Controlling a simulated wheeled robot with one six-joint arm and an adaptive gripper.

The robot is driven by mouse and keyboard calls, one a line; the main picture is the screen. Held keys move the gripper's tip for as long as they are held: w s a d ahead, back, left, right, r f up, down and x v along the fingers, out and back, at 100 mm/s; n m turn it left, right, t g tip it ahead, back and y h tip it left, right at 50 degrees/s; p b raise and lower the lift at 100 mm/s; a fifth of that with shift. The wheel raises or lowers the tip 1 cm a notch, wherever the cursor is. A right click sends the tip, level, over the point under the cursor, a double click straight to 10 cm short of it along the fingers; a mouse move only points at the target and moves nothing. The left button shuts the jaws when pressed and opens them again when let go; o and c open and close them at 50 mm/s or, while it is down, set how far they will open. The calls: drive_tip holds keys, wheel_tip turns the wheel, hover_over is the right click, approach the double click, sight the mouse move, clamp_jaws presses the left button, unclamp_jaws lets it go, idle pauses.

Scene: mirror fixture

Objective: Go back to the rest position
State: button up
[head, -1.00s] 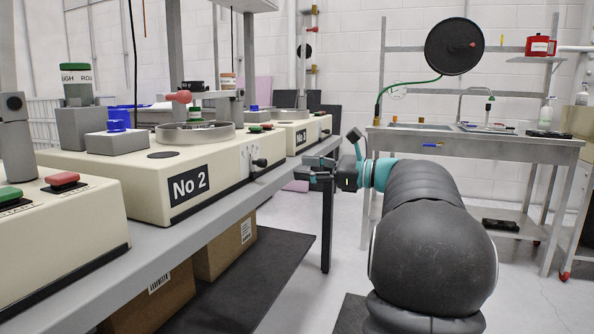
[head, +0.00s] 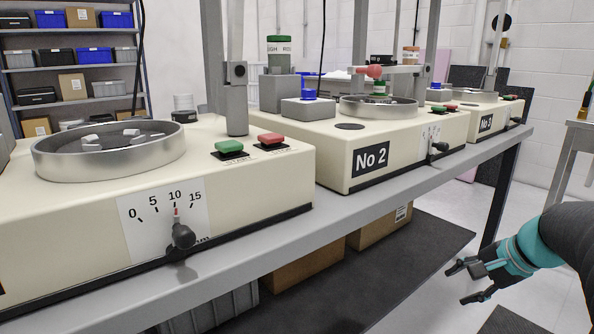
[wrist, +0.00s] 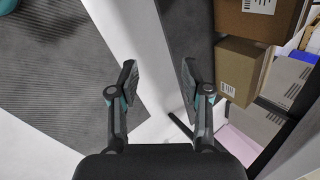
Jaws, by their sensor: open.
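My gripper (head: 467,284) is at the lower right of the head view, at the end of my teal and dark grey arm. It is open, and nothing is between its fingers. It hangs in front of the bench, below the level of the bench top. The wrist view also shows the gripper (wrist: 157,82) with its two fingers apart, above the floor. The rest position itself is not marked in any view.
A grey bench (head: 343,209) runs across the head view with cream machines on it, one labelled No 2 (head: 340,160). The near machine has a dial lever (head: 182,236). Cardboard boxes (wrist: 240,71) stand under the bench. A dark mat (wrist: 60,80) lies on the floor.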

drive_tip(key=s+a+r+n+h+p, duration=0.2)
drive_tip(key=s+a+n+p, duration=0.1)
drive_tip(key=s+a+n, duration=0.3)
drive_tip(key=s+a+r+n+h+p, duration=0.1)
drive_tip(key=s+a+r+n+p, duration=0.1)
drive_tip(key=s+a+n, duration=0.5)
drive_tip(key=s+a, duration=0.3)
drive_tip(key=a, duration=0.1)
drive_tip(key=shift+s+n+h+p, duration=0.3)
drive_tip(key=shift+s+h+p, duration=0.05)
drive_tip(key=shift+h+p, duration=0.05)
drive_tip(key=shift+a+r, duration=0.1)
idle(2.8)
